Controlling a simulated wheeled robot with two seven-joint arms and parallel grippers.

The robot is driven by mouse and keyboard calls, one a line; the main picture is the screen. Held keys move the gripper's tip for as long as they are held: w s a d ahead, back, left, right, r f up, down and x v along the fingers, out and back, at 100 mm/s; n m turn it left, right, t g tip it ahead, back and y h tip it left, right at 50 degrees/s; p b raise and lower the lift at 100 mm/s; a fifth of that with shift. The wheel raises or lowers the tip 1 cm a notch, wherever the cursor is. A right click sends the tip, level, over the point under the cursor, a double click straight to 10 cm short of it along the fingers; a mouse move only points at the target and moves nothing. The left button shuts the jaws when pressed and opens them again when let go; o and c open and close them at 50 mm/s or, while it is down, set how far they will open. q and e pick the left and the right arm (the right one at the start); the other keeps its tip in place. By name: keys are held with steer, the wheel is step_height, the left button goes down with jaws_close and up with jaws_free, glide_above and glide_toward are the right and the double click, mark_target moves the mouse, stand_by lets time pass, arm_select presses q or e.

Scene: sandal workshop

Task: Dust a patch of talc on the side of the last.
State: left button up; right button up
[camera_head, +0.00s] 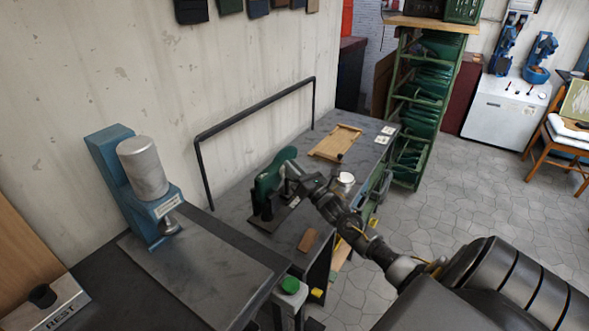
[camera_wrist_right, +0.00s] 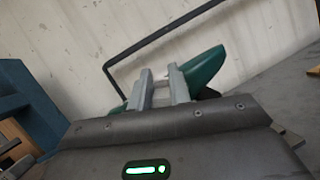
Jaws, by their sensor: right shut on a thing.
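The green last (camera_head: 268,177) stands upright on a dark stand on the grey bench, near the wall. Its green surface also shows in the right wrist view (camera_wrist_right: 205,68), behind my fingers. My right gripper (camera_head: 287,171) is at the side of the last, very close to it; whether it touches I cannot tell. In the wrist view its two fingers (camera_wrist_right: 162,85) point at the last. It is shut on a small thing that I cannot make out. A round tin with a pale top (camera_head: 345,179) stands on the bench beside my right arm. My left gripper is not in view.
A blue press (camera_head: 130,180) stands on the nearer dark table. A black rail (camera_head: 255,107) runs along the wall behind the last. A wooden tray (camera_head: 335,143) lies farther along the bench (camera_head: 232,205), and a brown block (camera_head: 308,240) lies near its front.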

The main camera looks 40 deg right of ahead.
steer(key=shift+b, duration=0.4)
stand_by(1.2)
steer(key=shift+s+p, duration=0.45)
steer(key=shift+s, duration=0.1)
steer(key=shift+s+d+p, duration=0.2)
steer(key=shift+s+p, duration=0.25)
steer(key=shift+s, duration=0.75)
steer(key=shift+s+d+p, duration=0.2)
steer(key=shift+s+p, duration=0.2)
steer(key=shift+s, duration=0.75)
